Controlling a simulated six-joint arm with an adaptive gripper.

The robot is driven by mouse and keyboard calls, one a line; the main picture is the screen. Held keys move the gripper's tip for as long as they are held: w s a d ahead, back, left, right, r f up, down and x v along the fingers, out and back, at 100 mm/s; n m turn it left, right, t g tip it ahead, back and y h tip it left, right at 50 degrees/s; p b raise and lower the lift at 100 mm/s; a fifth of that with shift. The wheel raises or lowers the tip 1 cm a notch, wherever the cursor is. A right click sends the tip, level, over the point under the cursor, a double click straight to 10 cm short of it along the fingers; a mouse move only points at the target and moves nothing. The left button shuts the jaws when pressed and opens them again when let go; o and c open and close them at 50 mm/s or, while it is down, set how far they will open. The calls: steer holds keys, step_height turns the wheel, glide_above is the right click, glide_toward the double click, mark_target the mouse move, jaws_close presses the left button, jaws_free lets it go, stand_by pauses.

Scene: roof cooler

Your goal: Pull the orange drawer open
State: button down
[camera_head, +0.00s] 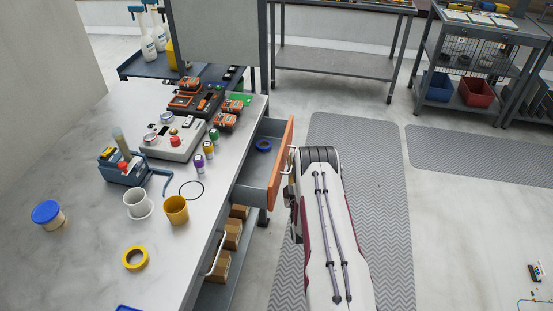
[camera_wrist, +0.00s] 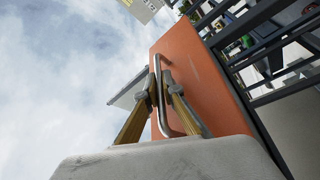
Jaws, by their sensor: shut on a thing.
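The orange drawer (camera_head: 282,165) stands out from the right side of the bench in the head view, with its grey inside showing. A blue ring (camera_head: 263,145) lies in it. Its orange front (camera_wrist: 200,75) fills the middle of the wrist view, with a silver bar handle (camera_wrist: 163,100) on it. My gripper (camera_wrist: 160,92) has its two fingers shut around the handle bar. In the head view my arm hides most of the gripper at the handle (camera_head: 291,160).
The bench top (camera_head: 85,255) holds a white cup (camera_head: 138,206), a yellow cup (camera_head: 175,211), a yellow ring (camera_head: 135,258) and a grey control box (camera_head: 172,139). Cardboard boxes (camera_head: 233,235) sit below. Open floor with a grey mat (camera_head: 375,165) lies right of the drawer.

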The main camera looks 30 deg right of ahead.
steer(key=s+d, duration=0.9)
steer(key=c, duration=2.5)
jaws_free()
steer(key=shift+s, duration=0.1)
steer(key=shift+v, duration=3.7)
